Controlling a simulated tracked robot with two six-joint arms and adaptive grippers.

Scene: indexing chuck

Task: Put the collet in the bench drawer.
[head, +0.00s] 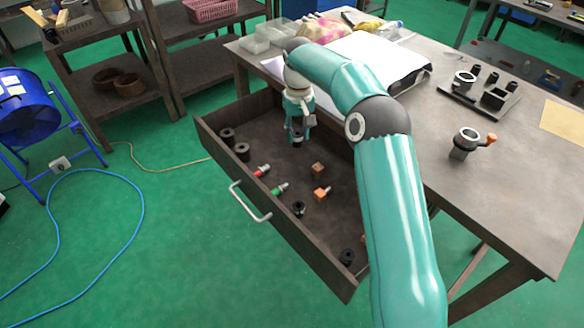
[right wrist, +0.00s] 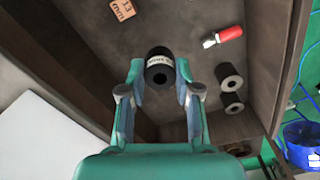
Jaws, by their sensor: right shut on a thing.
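The bench drawer (head: 312,262) is pulled open below the bench top. My right gripper (head: 297,132) is over the far part of the drawer, pointing down. It is shut on a black cylindrical collet (right wrist: 160,62) with a white label, whose writing is too small to read fully. In the head view the collet (head: 297,141) is a small dark shape below the fingers. I cannot tell whether it touches the drawer floor. My left gripper is not in view.
In the drawer lie black cylinders (head: 242,151), a red-handled piece (head: 262,170), a green one (head: 280,188) and orange blocks (head: 318,169). The bench top (head: 520,200) carries a ring-shaped fixture with an orange handle (head: 467,141) and a tray of black parts (head: 455,97).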

